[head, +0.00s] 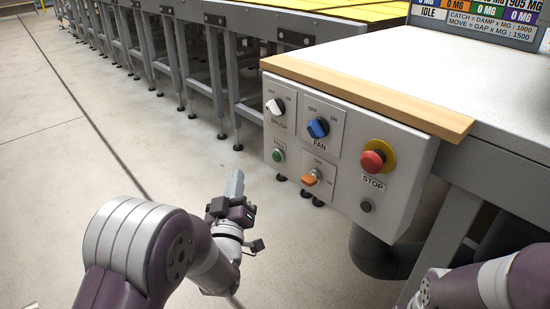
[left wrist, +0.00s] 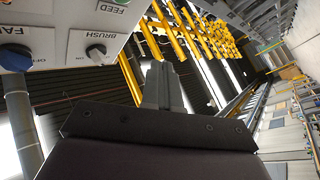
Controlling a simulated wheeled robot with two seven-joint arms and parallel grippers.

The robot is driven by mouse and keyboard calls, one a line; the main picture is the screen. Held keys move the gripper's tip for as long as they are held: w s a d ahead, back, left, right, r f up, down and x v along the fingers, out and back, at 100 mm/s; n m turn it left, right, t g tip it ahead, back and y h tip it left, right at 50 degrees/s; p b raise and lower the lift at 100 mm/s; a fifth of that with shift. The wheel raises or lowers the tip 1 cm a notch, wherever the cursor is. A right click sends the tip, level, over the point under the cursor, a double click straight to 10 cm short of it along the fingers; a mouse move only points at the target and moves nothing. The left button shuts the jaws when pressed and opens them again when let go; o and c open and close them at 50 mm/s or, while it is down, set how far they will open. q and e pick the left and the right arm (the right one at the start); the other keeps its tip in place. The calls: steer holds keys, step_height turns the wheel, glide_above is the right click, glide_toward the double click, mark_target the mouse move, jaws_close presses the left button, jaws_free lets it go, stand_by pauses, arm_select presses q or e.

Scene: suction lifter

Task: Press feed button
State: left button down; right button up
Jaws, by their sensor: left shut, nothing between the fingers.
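The feed button (head: 278,156) is a small green round button at the lower left of the grey control panel (head: 340,203), under the white brush knob (head: 274,107). In the left wrist view the green button (left wrist: 122,2) is cut off at the top edge, beside the FEED label. My left gripper (head: 236,183) is shut and empty, in front of the panel, left of and a little below the button, apart from it. Its closed fingers (left wrist: 163,85) show in the left wrist view. My right arm shows at the lower right, its gripper out of view.
The panel also carries a blue fan knob (head: 318,128), an orange switch (head: 311,178), a red stop button (head: 372,161) and a small dark button (head: 367,206). A wooden table edge (head: 370,95) overhangs the panel. Open floor (head: 100,150) lies to the left.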

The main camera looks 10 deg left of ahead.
mark_target(277, 157)
arm_select(q)
steer(key=w+d+b, duration=0.1)
steer(key=w+d, duration=0.4)
steer(key=w, duration=0.1)
steer(key=shift+w, duration=0.1)
stand_by(2.0)
steer(key=shift+w+d, duration=0.2)
steer(key=shift+w, duration=0.1)
